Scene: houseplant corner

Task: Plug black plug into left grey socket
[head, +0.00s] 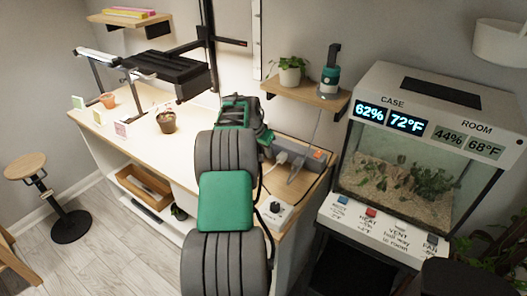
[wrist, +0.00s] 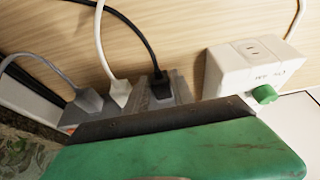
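The black plug (wrist: 160,86) on its black cord stands upright at the right part of the grey socket block (wrist: 182,92) in the wrist view. Whether it is seated in a socket cannot be told, since its lower end is hidden. A white plug (wrist: 120,93) and a grey plug (wrist: 88,101) stand to its left on the same block. The head view also shows the grey block (head: 317,157) on the bench. My gripper (head: 266,137) is just left of the block there. Its green body and dark edge fill the lower wrist view; its fingertips are hidden.
A white box (wrist: 245,62) with a socket and a green knob (wrist: 264,94) stands right of the block in the wrist view. A terrarium (head: 415,170) stands right of the bench (head: 140,115). A shelf (head: 305,94) hangs above. Several cords cross nearby.

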